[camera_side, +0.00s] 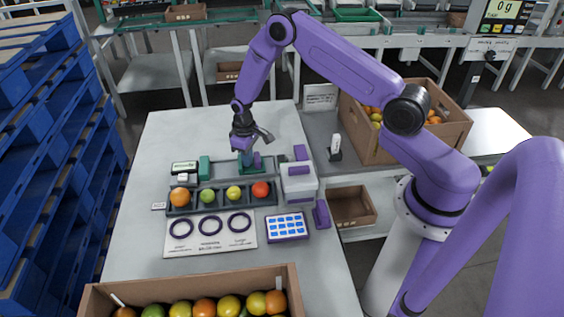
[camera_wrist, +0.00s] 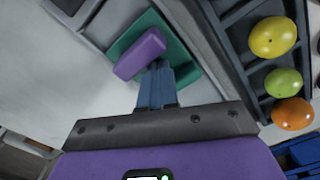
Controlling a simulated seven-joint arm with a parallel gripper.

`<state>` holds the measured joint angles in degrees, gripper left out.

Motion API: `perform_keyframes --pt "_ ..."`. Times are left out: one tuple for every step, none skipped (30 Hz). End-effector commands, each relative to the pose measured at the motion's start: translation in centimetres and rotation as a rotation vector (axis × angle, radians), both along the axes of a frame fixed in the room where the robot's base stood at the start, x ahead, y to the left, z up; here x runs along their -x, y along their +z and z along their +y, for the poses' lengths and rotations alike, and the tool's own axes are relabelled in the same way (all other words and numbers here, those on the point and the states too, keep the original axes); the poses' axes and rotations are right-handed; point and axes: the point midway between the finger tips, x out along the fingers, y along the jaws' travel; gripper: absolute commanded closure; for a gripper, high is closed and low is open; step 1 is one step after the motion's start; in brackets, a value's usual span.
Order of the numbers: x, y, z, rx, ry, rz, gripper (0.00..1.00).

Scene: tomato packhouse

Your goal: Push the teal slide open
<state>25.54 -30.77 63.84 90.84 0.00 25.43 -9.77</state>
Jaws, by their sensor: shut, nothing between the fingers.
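The teal slide (camera_side: 239,166) lies behind the row of tomatoes in the side view, with a purple block (camera_side: 257,159) standing on it. In the wrist view the teal slide (camera_wrist: 186,68) shows as a flat plate beside a grey rail, with the purple block (camera_wrist: 140,54) across it. My gripper (camera_side: 246,157) is over the slide, pointing down, with its fingers together and empty. In the wrist view the fingertips of my gripper (camera_wrist: 160,68) are right beside the purple block; I cannot tell whether they touch it. The fingers hide part of the slide.
A dark tray (camera_side: 222,200) holds a row of tomatoes in front of the slide. A second teal block (camera_side: 204,167) stands to the left. A white-and-purple device (camera_side: 298,184) is close on the right. The table behind the slide (camera_side: 190,128) is clear.

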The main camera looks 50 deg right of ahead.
Motion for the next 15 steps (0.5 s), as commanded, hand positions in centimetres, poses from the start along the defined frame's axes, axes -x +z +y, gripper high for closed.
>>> perform_keyframes --pt "-0.1 0.3 0.0 0.0 0.0 -0.001 1.0" --pt "-0.1 0.6 0.0 -0.001 0.0 -0.002 1.0" --pt "-0.1 0.9 0.0 -0.001 0.0 -0.002 1.0" --pt "-0.1 1.2 0.0 -0.001 0.0 -0.003 1.0" --pt "-0.1 1.5 0.0 0.0 0.0 -0.004 1.0" --pt "-0.1 1.8 0.0 0.0 0.0 -0.004 1.0" --pt "-0.1 2.1 0.0 0.0 0.0 -0.003 1.0" --pt "-0.1 2.3 0.0 0.0 0.0 -0.003 1.0" --pt "-0.1 2.7 0.0 -0.001 0.0 -0.003 1.0" --pt "-0.1 2.9 0.0 -0.001 0.0 -0.002 1.0" --pt "-0.1 3.2 0.0 -0.001 0.001 -0.003 1.0" --pt "-0.1 3.5 0.0 0.0 0.001 -0.004 1.0" --pt "-0.1 3.8 0.0 0.0 0.001 -0.004 1.0" --pt "-0.1 4.0 0.0 0.0 0.001 -0.004 1.0" --pt "-0.1 4.4 0.0 0.0 0.001 -0.004 1.0"
